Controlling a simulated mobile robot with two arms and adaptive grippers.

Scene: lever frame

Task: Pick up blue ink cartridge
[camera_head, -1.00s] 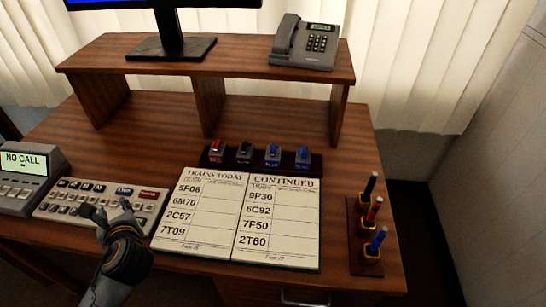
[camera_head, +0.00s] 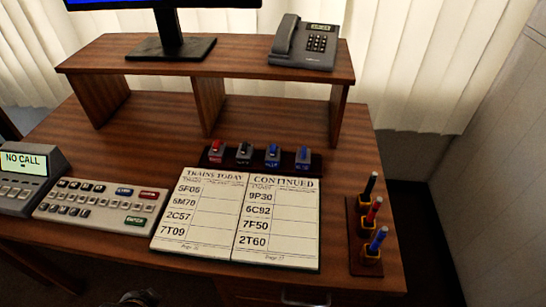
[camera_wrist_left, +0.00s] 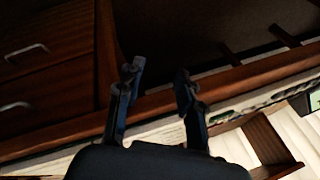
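A dark rack (camera_head: 230,165) behind the open book holds small ink pieces in a row. From left to right they are a red one, a dark one, a blue one (camera_head: 272,153) and another blue one (camera_head: 304,155). I cannot tell which blue one is the named cartridge. My left gripper (camera_wrist_left: 157,74) is open and empty in the left wrist view, its two fingers apart in front of the desk edge. In the head view only a dark bit, probably of my left arm, shows at the bottom edge, well short of the rack. My right gripper is not in view.
An open book (camera_head: 238,220) lies in front of the rack. A keypad (camera_head: 100,205) and a small display unit (camera_head: 25,178) are at left. A holder (camera_head: 352,240) with black, red and blue pens stands at right. A raised shelf (camera_head: 235,62) carries a phone (camera_head: 306,42) and monitor.

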